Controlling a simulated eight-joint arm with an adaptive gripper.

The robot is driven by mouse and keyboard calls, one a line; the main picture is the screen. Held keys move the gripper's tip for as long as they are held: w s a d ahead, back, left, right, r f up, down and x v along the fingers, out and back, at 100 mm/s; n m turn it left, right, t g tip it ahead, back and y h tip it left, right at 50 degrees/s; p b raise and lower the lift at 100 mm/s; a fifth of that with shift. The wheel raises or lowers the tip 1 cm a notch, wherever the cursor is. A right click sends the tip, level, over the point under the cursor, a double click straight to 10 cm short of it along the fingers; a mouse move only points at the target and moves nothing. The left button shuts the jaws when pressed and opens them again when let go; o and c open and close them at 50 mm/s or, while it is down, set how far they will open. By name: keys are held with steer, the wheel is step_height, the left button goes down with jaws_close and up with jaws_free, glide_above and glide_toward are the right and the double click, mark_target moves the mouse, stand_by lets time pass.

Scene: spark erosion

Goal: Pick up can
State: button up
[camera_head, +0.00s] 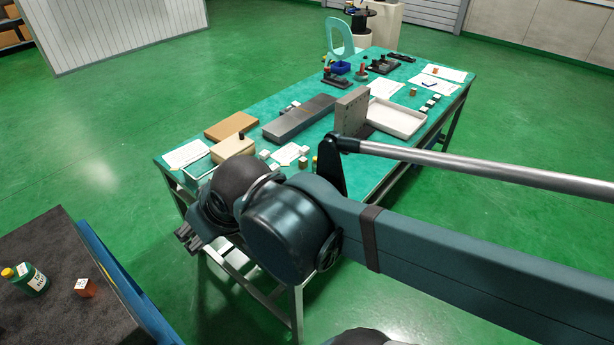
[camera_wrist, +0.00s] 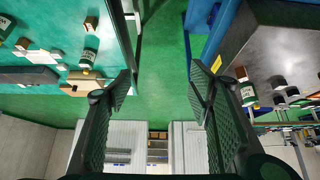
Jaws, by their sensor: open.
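A green can with a white label and a yellow cap (camera_head: 33,281) stands on the dark-topped bench at the lower left.
A red-brown cube (camera_head: 86,288) stands just right of the can. The dark bench top (camera_head: 45,250) has a blue side. The teal table (camera_head: 375,165) holds a beige box (camera_head: 233,149), a grey block (camera_head: 300,118) and a white tray (camera_head: 398,120). Green floor separates them.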

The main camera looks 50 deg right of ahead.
steer(key=w+d+f+m+t+h+b, duration=0.15)
steer(key=w+d+f, duration=0.25)
steer(key=w+d, duration=0.6)
steer(key=m+t+h+b, duration=0.2)
steer(key=m+h+b, duration=0.3)
glide_above(320, 167)
steer(key=w+a, duration=0.3)
steer(key=a, duration=1.3)
step_height(320, 167, down, 12)
steer(key=s+d+f+m+h, duration=0.1)
steer(key=s+d+f, duration=0.2)
steer(key=d, duration=0.3)
steer(key=s+d+f+m+h+b, duration=0.1)
steer(key=s+d+f, duration=0.2)
steer(key=d, duration=0.3)
steer(key=shift+s+d+g, duration=0.25)
steer(key=shift+s+g, duration=0.1)
steer(key=shift+s, duration=0.25)
steer(key=shift+w+h, duration=0.1)
steer(key=shift+h, duration=0.25)
steer(key=shift+x, duration=1.25)
